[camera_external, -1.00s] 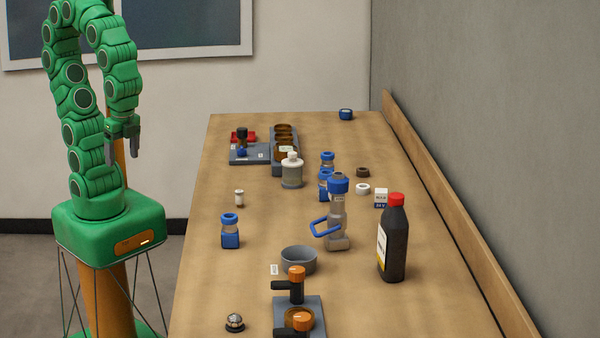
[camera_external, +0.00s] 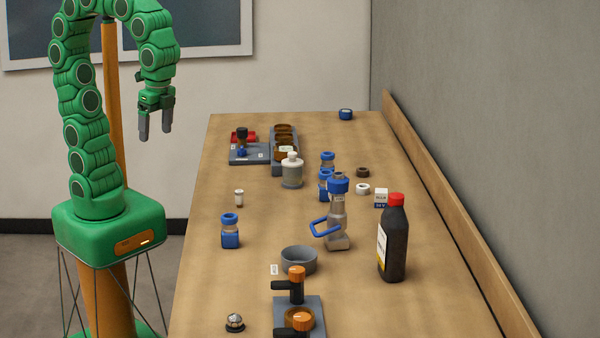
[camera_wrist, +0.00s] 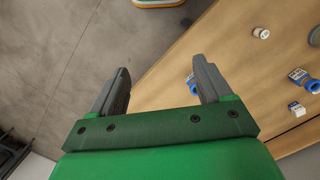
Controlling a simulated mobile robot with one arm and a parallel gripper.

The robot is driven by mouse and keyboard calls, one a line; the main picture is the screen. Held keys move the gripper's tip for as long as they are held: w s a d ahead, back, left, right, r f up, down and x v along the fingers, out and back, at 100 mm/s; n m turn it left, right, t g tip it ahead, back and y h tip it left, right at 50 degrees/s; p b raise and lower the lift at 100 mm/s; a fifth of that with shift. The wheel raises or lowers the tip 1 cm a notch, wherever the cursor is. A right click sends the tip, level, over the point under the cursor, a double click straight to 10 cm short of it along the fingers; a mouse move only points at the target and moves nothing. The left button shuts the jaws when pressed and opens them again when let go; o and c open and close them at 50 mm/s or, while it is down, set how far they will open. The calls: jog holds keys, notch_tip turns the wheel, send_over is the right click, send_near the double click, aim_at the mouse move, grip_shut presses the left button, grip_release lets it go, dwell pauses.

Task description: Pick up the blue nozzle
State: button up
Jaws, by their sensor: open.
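Several blue-coloured parts are on the table, and I cannot tell for sure which is the nozzle. A small blue piece (camera_external: 242,152) sits by a black-knobbed part on a grey plate. A blue ring-like piece (camera_external: 346,114) lies alone at the far end. A blue-capped jar (camera_external: 230,231) stands near the left edge. My gripper (camera_external: 156,125) is open and empty, pointing down, left of the table and above its height. In the wrist view my gripper (camera_wrist: 160,85) shows two spread fingers; a blue part (camera_wrist: 192,84) shows beside the right finger, partly hidden.
A white-capped bottle (camera_external: 292,171), a blue-handled pump body (camera_external: 337,212), a grey bowl (camera_external: 298,261) and a dark red-capped bottle (camera_external: 393,240) stand on the table. A wooden rail (camera_external: 450,205) runs along the wall. The table's near-left area is mostly clear.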

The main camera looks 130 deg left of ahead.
jog(key=w+a+r+n, duration=0.2)
jog(key=w+a, duration=0.9)
jog(key=n+t, duration=0.1)
jog(key=n, duration=0.5)
send_over(327, 172)
notch_tip(327, 172, down, 6)
notch_tip(327, 172, down, 19)
jog(key=shift+s+a+r, duration=0.1)
jog(key=shift+d+f, duration=0.2)
jog(key=shift+f, duration=2.9)
jog(key=shift+r, duration=0.1)
jog(key=c, duration=1.2)
jog(key=shift+r, duration=0.1)
